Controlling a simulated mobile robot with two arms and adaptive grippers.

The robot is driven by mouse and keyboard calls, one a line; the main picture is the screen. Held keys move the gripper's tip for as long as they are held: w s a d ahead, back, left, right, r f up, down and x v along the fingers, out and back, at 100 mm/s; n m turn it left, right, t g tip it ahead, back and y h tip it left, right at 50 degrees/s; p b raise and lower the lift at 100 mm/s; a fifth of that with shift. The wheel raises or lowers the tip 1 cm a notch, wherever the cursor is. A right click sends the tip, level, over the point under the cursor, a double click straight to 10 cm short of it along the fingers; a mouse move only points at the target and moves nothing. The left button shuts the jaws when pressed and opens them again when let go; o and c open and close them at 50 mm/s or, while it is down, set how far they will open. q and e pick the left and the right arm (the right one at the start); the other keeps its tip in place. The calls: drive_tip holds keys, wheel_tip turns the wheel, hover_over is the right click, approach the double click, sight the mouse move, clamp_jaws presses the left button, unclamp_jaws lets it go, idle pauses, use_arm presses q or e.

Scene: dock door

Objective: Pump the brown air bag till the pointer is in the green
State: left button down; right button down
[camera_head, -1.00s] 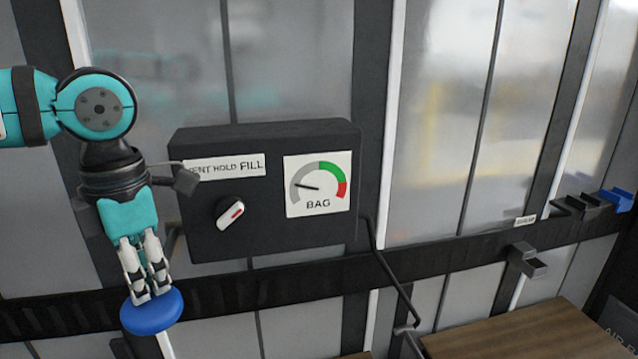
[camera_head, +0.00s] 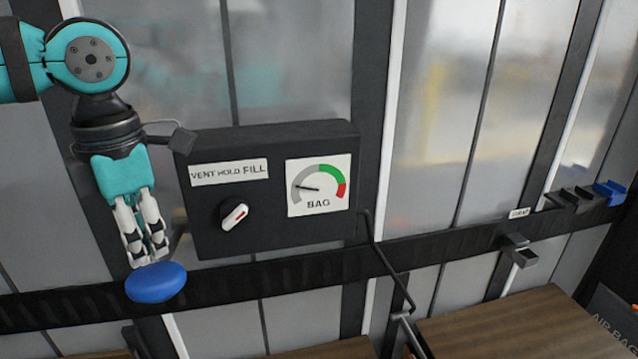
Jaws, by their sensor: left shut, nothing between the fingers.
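My left gripper (camera_head: 149,255) points down with its fingers shut, its tips at the top of a blue rounded knob (camera_head: 156,283); I cannot tell whether they touch it. To its right is a black control box (camera_head: 270,190) with a VENT HOLD FILL label (camera_head: 229,172). Its white selector (camera_head: 235,215) with a red mark tilts toward the upper right. The BAG gauge (camera_head: 318,186) has grey, green and red bands; its pointer (camera_head: 309,188) points left, in the grey. The brown air bag cannot be made out. My right gripper is not in view.
A black rail (camera_head: 450,241) runs across the pale wall panels. Brown wooden surfaces (camera_head: 510,325) lie at the lower right, near a dark AIR BAG box (camera_head: 612,318). A bent dark rod (camera_head: 390,268) hangs right of the control box. Small holders (camera_head: 575,199) sit far right.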

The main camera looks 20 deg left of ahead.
sight(153, 270)
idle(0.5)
use_arm(q)
drive_tip(key=shift+f+b, duration=3.4)
drive_tip(key=shift+f, duration=0.55)
drive_tip(key=shift+r, duration=0.2)
wheel_tip(153, 270, up, 8)
drive_tip(key=p, duration=0.6)
drive_tip(key=shift+f, duration=0.2)
drive_tip(key=shift+f, duration=0.1)
